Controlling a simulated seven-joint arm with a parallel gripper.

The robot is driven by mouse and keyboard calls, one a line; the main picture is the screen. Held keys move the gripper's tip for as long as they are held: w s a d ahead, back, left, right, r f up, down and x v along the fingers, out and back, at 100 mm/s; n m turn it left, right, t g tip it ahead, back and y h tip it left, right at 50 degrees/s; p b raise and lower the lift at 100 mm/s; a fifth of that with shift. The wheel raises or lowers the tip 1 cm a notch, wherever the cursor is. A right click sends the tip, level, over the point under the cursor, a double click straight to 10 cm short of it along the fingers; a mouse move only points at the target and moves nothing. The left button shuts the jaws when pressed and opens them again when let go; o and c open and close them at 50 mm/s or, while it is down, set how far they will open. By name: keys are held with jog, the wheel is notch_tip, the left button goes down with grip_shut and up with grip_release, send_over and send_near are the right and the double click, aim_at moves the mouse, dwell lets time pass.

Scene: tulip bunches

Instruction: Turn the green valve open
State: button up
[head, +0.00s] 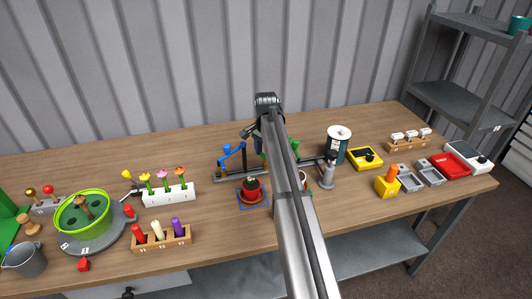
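A green valve (294,147) stands on a dark pipe rig (229,178) near the middle of the table. Only its right part shows; my arm hides the rest. A blue valve (228,154) with a lever-like handle stands at the left end of the same rig. My arm reaches over the table and bends down at its far end. The dark end of my arm with my gripper (258,145) hangs between the blue and green valves, left of the green one. My arm partly covers it. Its fingers cannot be made out, nor whether it touches anything.
A small red pot (251,190) sits in front of the rig. A grey bottle-like object (328,172) and a dark canister (338,146) stand to the right. A white flower block (168,195) and a green-rimmed round tub (82,222) are to the left. Bare table lies behind the rig.

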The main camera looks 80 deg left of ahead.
jog(key=c, duration=0.7)
jog(key=shift+c, duration=0.2)
jog(key=shift+n, duration=0.3)
jog(key=n, duration=0.4)
jog(key=shift+n, duration=0.3)
jog(key=n, duration=0.5)
jog(key=shift+n, duration=0.3)
jog(key=o, duration=1.1)
jog(key=shift+c, duration=0.2)
